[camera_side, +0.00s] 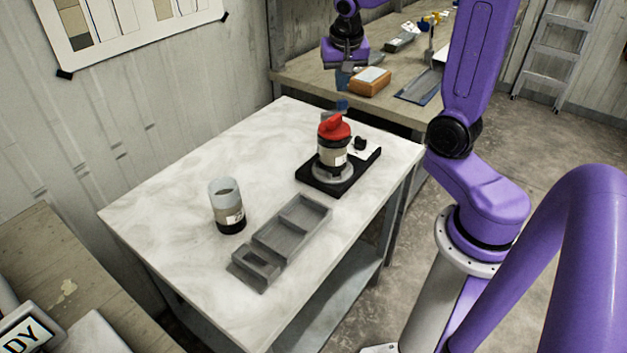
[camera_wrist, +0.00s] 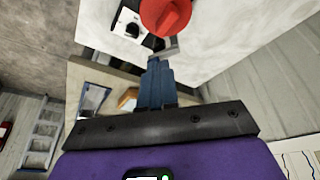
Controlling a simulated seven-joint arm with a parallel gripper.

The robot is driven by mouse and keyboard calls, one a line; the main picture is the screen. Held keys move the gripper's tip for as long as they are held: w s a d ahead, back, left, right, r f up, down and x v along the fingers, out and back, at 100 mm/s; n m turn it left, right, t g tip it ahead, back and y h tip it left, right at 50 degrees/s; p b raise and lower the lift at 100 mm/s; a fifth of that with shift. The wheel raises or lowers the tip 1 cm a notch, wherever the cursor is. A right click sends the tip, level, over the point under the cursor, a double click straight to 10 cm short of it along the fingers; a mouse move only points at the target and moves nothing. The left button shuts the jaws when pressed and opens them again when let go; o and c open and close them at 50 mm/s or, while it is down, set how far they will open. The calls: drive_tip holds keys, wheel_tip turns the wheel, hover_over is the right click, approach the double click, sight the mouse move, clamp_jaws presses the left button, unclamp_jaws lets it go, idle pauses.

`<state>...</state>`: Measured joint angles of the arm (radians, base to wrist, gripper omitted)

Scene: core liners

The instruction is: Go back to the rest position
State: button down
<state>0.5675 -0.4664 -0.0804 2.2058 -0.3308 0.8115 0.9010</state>
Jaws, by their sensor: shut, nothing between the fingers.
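My gripper (camera_side: 342,82) hangs beyond the far edge of the white marbled table. Its blue fingers (camera_wrist: 155,70) are together in the wrist view, with nothing between them. A jar (camera_side: 333,153) with a red lid (camera_side: 334,127) stands upright on a black-based device at the table's far right. The lid also shows at the top of the wrist view (camera_wrist: 166,14), just past the fingertips and apart from them as far as I can tell. A clear, open-looking cylinder (camera_side: 226,205) with dark and pale layers stands upright on the table's left.
A grey compartment tray (camera_side: 268,254) lies along the table's front edge, its compartments seemingly empty. The black device (camera_side: 362,172) has a white panel and a dark knob. A wooden bench behind holds an orange box (camera_side: 370,88) and other items.

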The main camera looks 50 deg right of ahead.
drive_tip(key=s+a+f+n+y, duration=0.1)
drive_tip(key=s+a+n, duration=0.3)
drive_tip(key=a+n, duration=0.3)
drive_tip(key=s+a+f+n+y, duration=0.1)
drive_tip(key=s+a+n, duration=0.35)
drive_tip(key=a, duration=0.35)
drive_tip(key=s+a+n+g, duration=0.1)
drive_tip(key=s+a+n, duration=0.1)
drive_tip(key=s+n, duration=0.3)
drive_tip(key=s+a+f+n+g+y, duration=0.1)
drive_tip(key=s+a+n, duration=0.2)
drive_tip(key=s, duration=0.7)
drive_tip(key=shift+f+n, duration=0.2)
drive_tip(key=shift+n, duration=0.95)
